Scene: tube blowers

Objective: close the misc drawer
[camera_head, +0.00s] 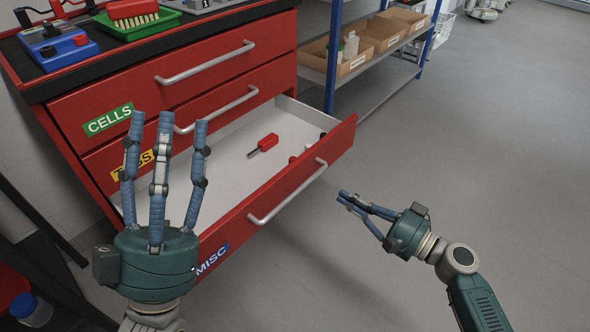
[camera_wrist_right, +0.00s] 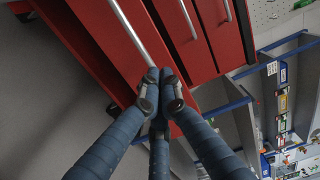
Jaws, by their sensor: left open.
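The misc drawer (camera_head: 275,192) is the lowest drawer of the red cabinet and stands pulled well out. Its front has a silver bar handle (camera_head: 290,192) and a blue MISC label (camera_head: 213,259). My left gripper (camera_head: 163,130) is open and empty, fingers pointing up, in front of the cabinet's left part and hiding some of the drawer. My right gripper (camera_head: 345,197) is shut and empty, just right of the drawer front and apart from the handle. In the right wrist view its fingertips (camera_wrist_right: 158,84) meet in front of a red drawer front and bar handle (camera_wrist_right: 132,32).
A red-handled tool (camera_head: 266,144) and small items lie inside the drawer. The CELLS drawer (camera_head: 215,70) and the drawer below it are shut. A blue-posted shelf (camera_head: 375,67) with cardboard bins stands behind. The floor at right is clear.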

